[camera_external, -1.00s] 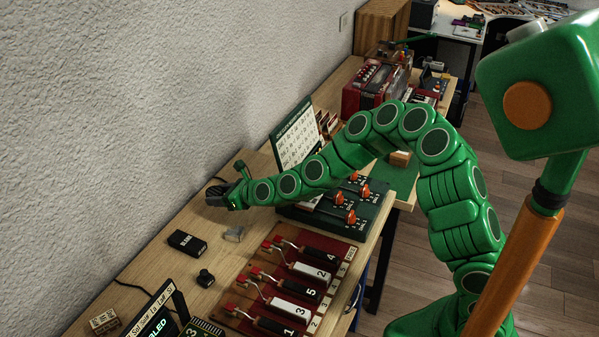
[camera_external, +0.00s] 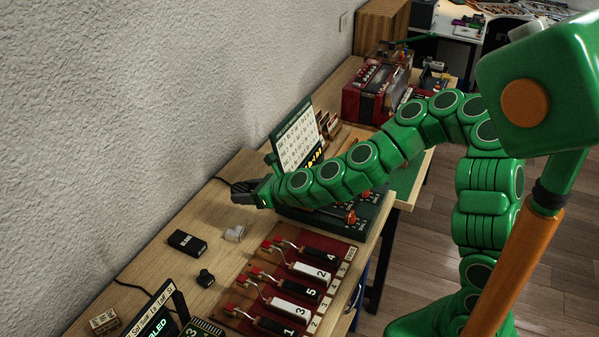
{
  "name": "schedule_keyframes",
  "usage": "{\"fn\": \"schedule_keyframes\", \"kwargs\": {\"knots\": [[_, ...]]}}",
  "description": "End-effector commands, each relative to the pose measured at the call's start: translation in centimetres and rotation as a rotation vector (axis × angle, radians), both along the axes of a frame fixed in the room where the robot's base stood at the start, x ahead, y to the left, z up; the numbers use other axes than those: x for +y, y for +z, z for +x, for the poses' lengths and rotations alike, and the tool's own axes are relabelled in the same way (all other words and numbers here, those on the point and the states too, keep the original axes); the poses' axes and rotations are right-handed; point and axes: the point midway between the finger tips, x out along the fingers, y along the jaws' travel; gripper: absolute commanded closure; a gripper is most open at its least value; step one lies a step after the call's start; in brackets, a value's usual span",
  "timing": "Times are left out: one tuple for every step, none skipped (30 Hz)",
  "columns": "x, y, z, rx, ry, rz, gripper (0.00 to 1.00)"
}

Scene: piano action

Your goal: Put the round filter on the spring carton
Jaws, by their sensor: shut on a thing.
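My gripper (camera_external: 243,195) is shut at the end of my outstretched green arm, above the wall side of the wooden table. A dark ribbed piece (camera_external: 241,186) shows at its jaws. It appears to be the round filter, held there, but the jaws and arm hide much of it. A small pale carton with dark print (camera_external: 104,321) stands at the lower left of the table, far from my gripper. It may be the spring carton, but its print is too small to read.
A black labelled box (camera_external: 187,243), a white fitting (camera_external: 235,233) and a small black knob (camera_external: 206,278) lie on the table. A red board with numbered levers (camera_external: 290,284) is at the front. A dark green control panel (camera_external: 345,222) lies under my arm.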

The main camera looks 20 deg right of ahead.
Motion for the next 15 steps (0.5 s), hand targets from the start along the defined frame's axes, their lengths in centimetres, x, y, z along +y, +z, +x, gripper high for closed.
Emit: {"fn": "schedule_keyframes", "kwargs": {"knots": [[-0.1,0.1,-0.1,0.000,-0.001,0.000,0.74],[-0.2,0.1,-0.2,0.001,-0.002,0.001,0.74],[-0.3,0.2,-0.2,0.001,-0.003,0.001,0.74],[-0.3,0.2,-0.2,0.001,-0.003,0.001,0.74],[-0.3,0.2,-0.3,0.001,-0.003,0.001,0.74],[-0.3,0.2,-0.3,0.000,-0.002,0.000,0.74],[-0.3,0.2,-0.3,0.000,-0.003,0.000,0.74],[-0.3,0.2,-0.3,0.000,-0.003,0.000,0.74],[-0.3,0.2,-0.3,0.000,-0.003,0.000,0.74],[-0.3,0.3,-0.3,0.000,-0.003,0.000,0.74],[-0.3,0.3,-0.3,-0.001,-0.003,0.001,0.74],[-0.3,0.5,-0.3,-0.002,-0.003,0.000,0.74],[-0.3,0.7,-0.3,-0.002,-0.001,0.000,0.74],[-0.3,1.0,-0.3,-0.003,-0.001,0.000,0.74],[-0.3,1.4,-0.3,-0.002,-0.002,-0.001,0.74]]}}
